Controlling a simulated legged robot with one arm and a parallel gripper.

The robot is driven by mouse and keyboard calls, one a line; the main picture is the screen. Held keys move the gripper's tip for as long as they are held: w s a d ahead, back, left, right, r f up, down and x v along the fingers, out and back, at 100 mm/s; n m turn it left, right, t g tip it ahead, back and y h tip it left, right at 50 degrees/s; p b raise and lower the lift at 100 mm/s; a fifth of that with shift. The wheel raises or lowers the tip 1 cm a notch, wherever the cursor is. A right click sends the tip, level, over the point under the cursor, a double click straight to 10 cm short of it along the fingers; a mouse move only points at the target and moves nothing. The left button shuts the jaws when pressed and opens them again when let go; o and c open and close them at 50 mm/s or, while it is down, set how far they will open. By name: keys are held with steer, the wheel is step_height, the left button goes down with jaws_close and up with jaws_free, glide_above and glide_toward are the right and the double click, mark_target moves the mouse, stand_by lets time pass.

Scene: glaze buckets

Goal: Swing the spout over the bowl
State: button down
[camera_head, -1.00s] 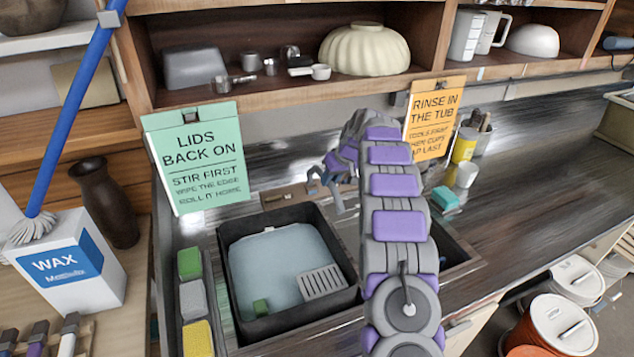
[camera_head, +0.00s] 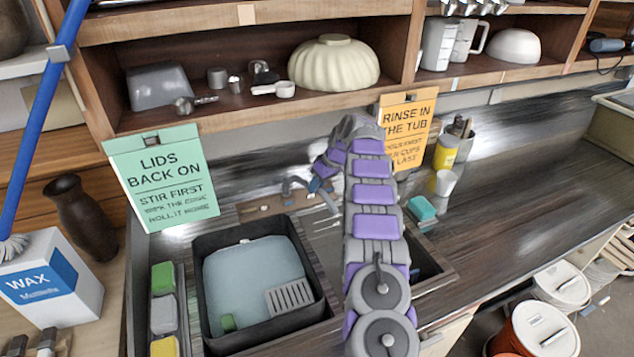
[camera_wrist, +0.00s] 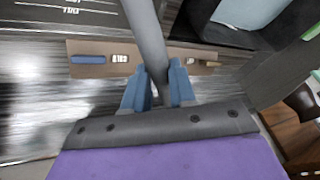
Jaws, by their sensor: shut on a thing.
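The grey spout (camera_head: 293,188) stands at the back of the sink, behind the black tub. In the wrist view the spout (camera_wrist: 150,40) is a grey tube running from the top edge down between my blue fingers. My gripper (camera_wrist: 158,88) is shut on it. In the head view my gripper (camera_head: 318,182) is small and partly hidden by my arm. The left sink bowl holds the black tub (camera_head: 318,300) of pale water. The right sink bowl (camera_head: 428,266) is mostly hidden by my arm. I cannot tell exactly which bowl the spout's end is over.
Green, grey and yellow sponges (camera_head: 163,312) lie left of the tub. A shelf (camera_head: 240,112) with a cream ribbed bowl (camera_head: 333,63) hangs above. Two hanging signs flank my arm.

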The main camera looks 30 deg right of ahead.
steer(key=shift+w+d+r+p, duration=0.15)
steer(key=shift+w+r+p, duration=0.05)
steer(key=shift+p, duration=0.6)
steer(key=shift+w+d+n+p, duration=0.15)
steer(key=shift+d+n+p, duration=0.3)
steer(key=shift+p, duration=0.3)
steer(key=shift+w+p, duration=0.1)
steer(key=shift+p, duration=0.3)
steer(key=shift+w+d, duration=0.1)
steer(key=shift+d, duration=0.1)
steer(key=shift+n, duration=0.25)
steer(key=c, duration=0.9)
jaws_free()
steer(key=shift+w+f, duration=0.1)
